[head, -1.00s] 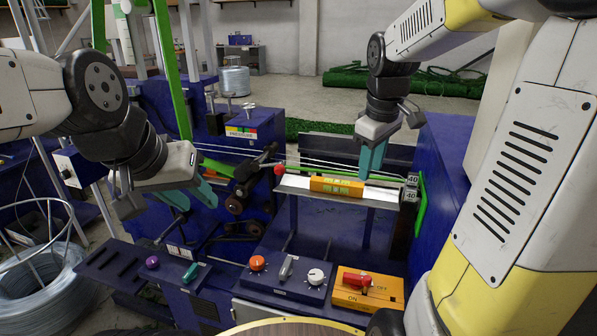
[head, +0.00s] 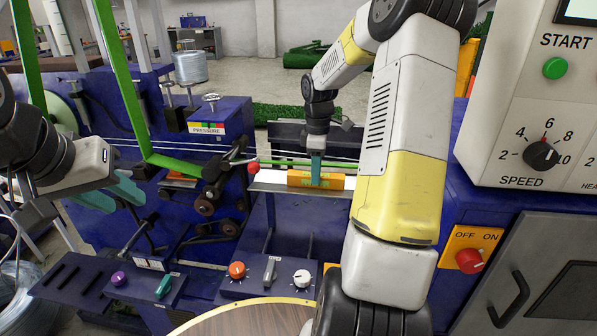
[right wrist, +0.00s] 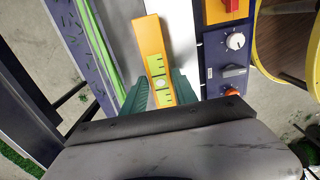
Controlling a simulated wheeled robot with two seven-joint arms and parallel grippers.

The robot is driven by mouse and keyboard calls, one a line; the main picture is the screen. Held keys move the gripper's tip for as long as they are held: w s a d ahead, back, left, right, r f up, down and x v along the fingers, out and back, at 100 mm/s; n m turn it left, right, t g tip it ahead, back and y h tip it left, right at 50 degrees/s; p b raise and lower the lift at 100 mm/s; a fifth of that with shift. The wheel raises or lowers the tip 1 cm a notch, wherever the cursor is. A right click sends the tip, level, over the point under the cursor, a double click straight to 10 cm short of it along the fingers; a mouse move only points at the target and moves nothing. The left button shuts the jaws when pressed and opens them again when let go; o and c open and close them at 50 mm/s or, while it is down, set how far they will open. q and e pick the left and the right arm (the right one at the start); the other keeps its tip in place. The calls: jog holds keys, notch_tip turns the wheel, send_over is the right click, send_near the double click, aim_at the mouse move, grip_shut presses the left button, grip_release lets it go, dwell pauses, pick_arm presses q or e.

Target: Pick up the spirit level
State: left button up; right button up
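The spirit level (head: 299,182) is yellow-orange with green vials and lies on a pale shelf (head: 268,178) at the machine's middle. In the right wrist view the level (right wrist: 151,40) runs lengthwise between the teal fingers of my right gripper (right wrist: 162,84). One finger stands on each side, close to its edges. The level lies slightly skewed to the fingers, and I cannot tell if they touch it. In the head view my right gripper (head: 316,172) points down at the level's middle. My left gripper (head: 112,194) is open and empty, at the left, away from the level.
Wires (head: 190,148) run across behind the shelf, beside a red-knobbed lever (head: 253,167). A knob panel (head: 268,284) stands in front, a round wooden top (head: 243,322) nearer still. A control cabinet (head: 510,110) stands at right.

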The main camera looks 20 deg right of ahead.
jog(key=shift+f, duration=0.9)
jog(key=shift+c, duration=0.4)
grip_shut()
